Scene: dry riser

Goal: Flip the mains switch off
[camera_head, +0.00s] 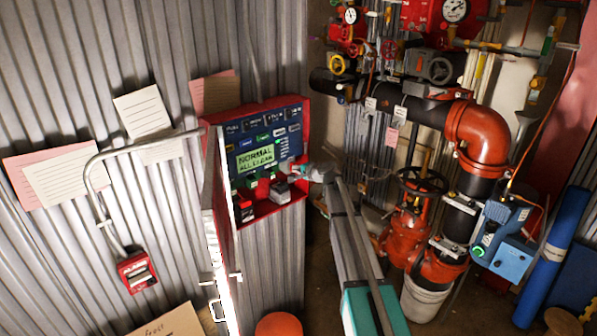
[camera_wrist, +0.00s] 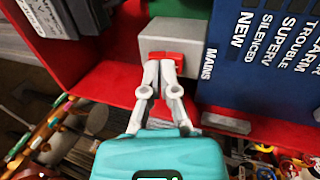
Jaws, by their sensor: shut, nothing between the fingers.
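The mains switch is a grey box with a small red toggle (camera_wrist: 161,57) in the wrist view, beside the word MAINS on a blue panel (camera_wrist: 265,75). In the head view its grey box (camera_head: 278,191) sits at the lower right of the red alarm cabinet. My gripper (camera_wrist: 161,66) is shut and empty. Its fingertips are at the toggle and overlap it in the wrist view; I cannot tell whether they touch. In the head view my gripper (camera_head: 302,170) reaches the cabinet from the right. The display (camera_head: 256,159) reads NORMAL ALL CLEAR.
The open cabinet door (camera_head: 220,230) stands at the left of the cabinet. Red and black pipes with valves (camera_head: 478,140) crowd the right side. A green box (camera_wrist: 180,8) is next to the mains box. A red wall pull box (camera_head: 137,271) hangs at left.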

